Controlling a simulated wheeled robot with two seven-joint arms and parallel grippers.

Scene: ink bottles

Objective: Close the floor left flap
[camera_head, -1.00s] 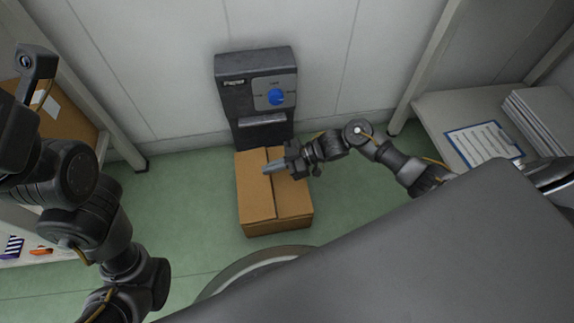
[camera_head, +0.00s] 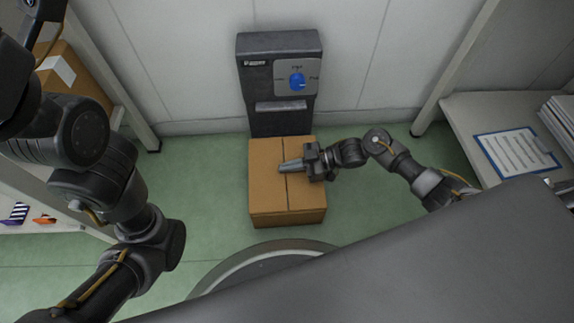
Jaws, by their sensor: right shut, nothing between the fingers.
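A brown cardboard box (camera_head: 290,216) stands on the green floor in front of a dark machine. Its left flap (camera_head: 266,190) lies flat across the left part of the top, and its right flap (camera_head: 304,197) lies flat on the right part. A thin seam runs between them. My right gripper (camera_head: 281,169) is shut and empty, its fingertips over the left flap near the seam. I cannot tell whether the fingertips touch the flap. My left arm comes in from the left, and its gripper is not clearly in view.
The dark machine (camera_head: 278,85) with a blue knob (camera_head: 297,81) stands against the wall behind the box. A shelf with another carton (camera_head: 75,80) is on the left. A clipboard (camera_head: 516,152) lies on the right shelf. Green floor is clear on both sides of the box.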

